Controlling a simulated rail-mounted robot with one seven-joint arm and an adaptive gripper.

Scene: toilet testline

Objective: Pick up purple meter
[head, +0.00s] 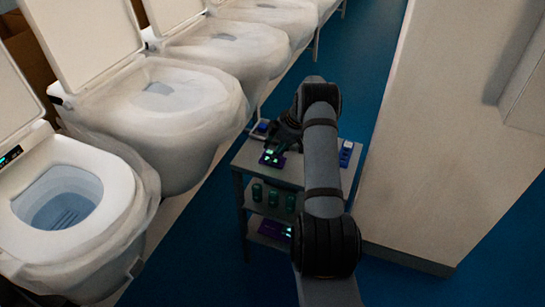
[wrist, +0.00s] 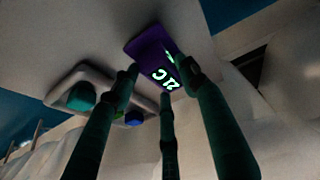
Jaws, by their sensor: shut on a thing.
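The purple meter (head: 270,160) with a glowing green display is at the top of the small cart, under my gripper (head: 283,142) in the head view. In the wrist view the purple meter (wrist: 148,48) lies between the fingertips of my gripper (wrist: 165,78). The dark fingers are closed in on it from both sides, with a third finger below. My gripper is shut on the meter. I cannot tell whether the meter touches the cart top or is slightly raised. My arm hides part of the cart.
The cart (head: 238,165) has lower shelves with several green cylinders (head: 257,192) and another purple device (head: 272,230). A blue device (head: 346,153) is on its right side. A tray (wrist: 62,92) is near the fingers. Toilets (head: 75,200) line the left; a pale wall stands right.

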